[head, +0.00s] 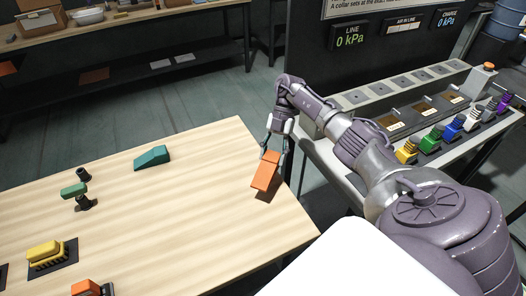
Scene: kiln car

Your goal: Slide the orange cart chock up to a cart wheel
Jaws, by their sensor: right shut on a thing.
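The orange chock (265,174) is a block-like piece at the right edge of the wooden table. My right gripper (274,155) is shut on its far end and points down at it. A dark shadow lies at the chock's near end; I cannot tell whether it rests on the table or is slightly above it. No cart wheel can be made out in this view. My left gripper is not in view.
The wooden table (190,215) is clear around its middle. A teal wedge (152,157), a green-topped dark fitting (76,191), a yellow block (45,254) and an orange-and-dark piece (87,288) stand on it. A panel bench with coloured connectors (431,139) stands right.

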